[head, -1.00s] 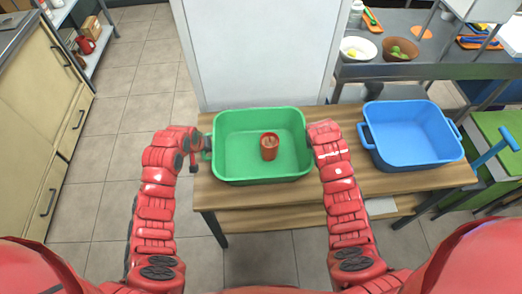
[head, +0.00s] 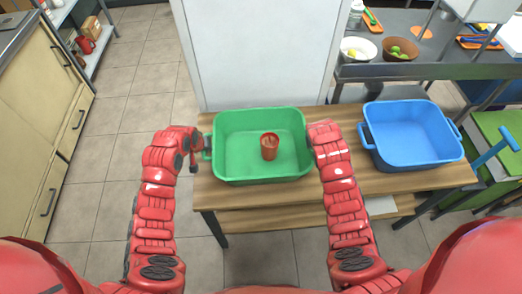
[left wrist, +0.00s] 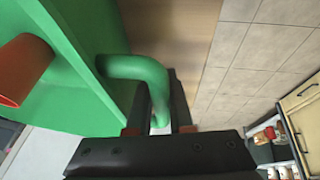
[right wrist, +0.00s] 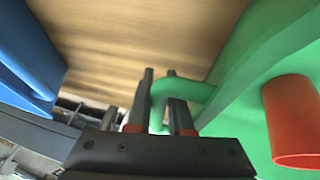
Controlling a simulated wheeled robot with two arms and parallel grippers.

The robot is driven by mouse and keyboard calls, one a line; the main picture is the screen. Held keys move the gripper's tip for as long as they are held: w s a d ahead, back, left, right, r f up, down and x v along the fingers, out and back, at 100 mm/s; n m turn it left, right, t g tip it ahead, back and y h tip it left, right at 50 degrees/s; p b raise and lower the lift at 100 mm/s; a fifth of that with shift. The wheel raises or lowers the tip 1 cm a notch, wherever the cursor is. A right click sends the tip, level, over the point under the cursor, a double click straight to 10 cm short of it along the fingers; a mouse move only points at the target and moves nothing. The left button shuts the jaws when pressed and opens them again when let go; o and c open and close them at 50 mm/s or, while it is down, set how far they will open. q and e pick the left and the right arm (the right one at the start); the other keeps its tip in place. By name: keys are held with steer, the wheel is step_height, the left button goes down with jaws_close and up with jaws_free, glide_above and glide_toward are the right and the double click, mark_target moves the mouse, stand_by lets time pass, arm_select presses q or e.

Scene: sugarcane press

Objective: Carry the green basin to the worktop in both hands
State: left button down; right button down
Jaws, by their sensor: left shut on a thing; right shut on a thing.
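The green basin (head: 240,165) is on the wooden table, with a reddish-orange cup (head: 269,147) standing inside it. My left gripper (head: 206,147) is at the basin's left side; in the left wrist view its fingers (left wrist: 160,110) are shut on the green handle (left wrist: 140,68). My right gripper is at the basin's right side, mostly hidden by my arm in the head view; in the right wrist view its fingers (right wrist: 163,110) are shut on the other green handle (right wrist: 188,88). Whether the basin touches the tabletop is hard to tell.
A blue basin (head: 412,140) stands to the right on the same wooden table (head: 350,180). Behind it a grey worktop (head: 440,70) holds a white bowl (head: 358,48) and a brown bowl (head: 401,49). A white panel (head: 260,55) rises behind the green basin. Floor is open at left.

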arm_select(q)
steer(key=shift+r, duration=0.1)
arm_select(e)
steer(key=shift+r, duration=0.1)
